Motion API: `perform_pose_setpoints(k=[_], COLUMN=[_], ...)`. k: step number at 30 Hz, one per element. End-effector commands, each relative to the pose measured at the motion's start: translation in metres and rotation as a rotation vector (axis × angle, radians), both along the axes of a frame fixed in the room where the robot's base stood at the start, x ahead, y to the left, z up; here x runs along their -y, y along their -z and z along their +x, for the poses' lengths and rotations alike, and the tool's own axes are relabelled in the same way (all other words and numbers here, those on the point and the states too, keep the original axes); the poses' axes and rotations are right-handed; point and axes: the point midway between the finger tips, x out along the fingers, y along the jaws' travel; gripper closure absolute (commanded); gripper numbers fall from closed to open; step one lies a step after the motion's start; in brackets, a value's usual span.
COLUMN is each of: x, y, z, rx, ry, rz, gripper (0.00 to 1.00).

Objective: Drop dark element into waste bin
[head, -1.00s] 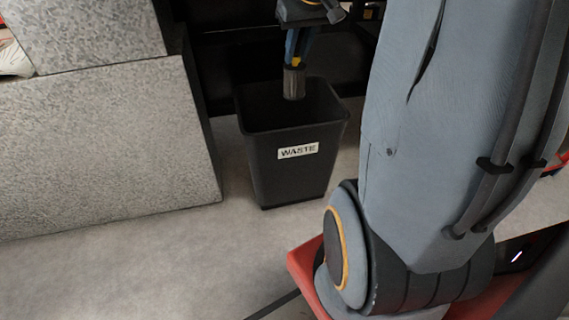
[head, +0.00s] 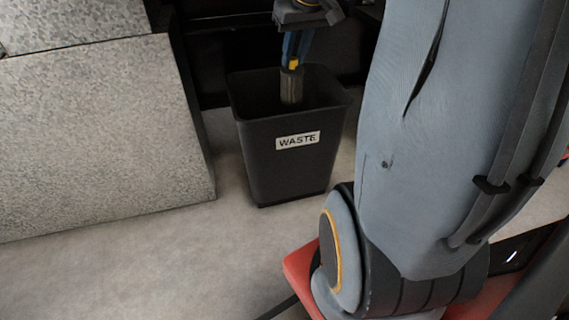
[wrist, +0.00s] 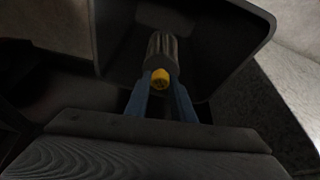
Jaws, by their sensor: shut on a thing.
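The dark element (head: 291,88) is a short dark ribbed cylinder with a yellow end. My gripper (head: 293,66) has blue fingers pointing down and is shut on the element at its yellow end. The waste bin (head: 290,165) is a black open-topped bin with a white WASTE label, standing on the floor. In the head view the element hangs upright at the bin's mouth, its lower end below the far rim. In the wrist view the element (wrist: 162,50) lies between the blue fingers (wrist: 160,92), over the dark inside of the bin (wrist: 250,16).
A grey speckled block (head: 100,135) stands to the left of the bin, with a strip of floor between them. Dark framework (head: 210,60) is behind the bin. My own arm fills the right side. Bare floor (head: 150,265) lies in front.

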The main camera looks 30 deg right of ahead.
Motion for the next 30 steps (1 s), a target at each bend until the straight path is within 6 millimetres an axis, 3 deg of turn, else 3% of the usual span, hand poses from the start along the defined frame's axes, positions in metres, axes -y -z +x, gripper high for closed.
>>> perform_pose_setpoints(k=[7, 8, 11, 22, 30], x=[0.0, 0.0, 0.0, 0.0, -0.001], y=[0.0, 0.0, 0.0, -0.002, -0.025], z=[0.0, 0.0, 0.0, -0.001, -0.01], rx=[0.001, 0.0, 0.0, -0.001, -0.001], ry=[0.0, 0.0, 0.0, 0.0, 0.0], rz=[0.0, 0.0, 0.0, 0.0, 0.0], gripper=[1.0, 0.73, 0.56, 0.56, 0.56])
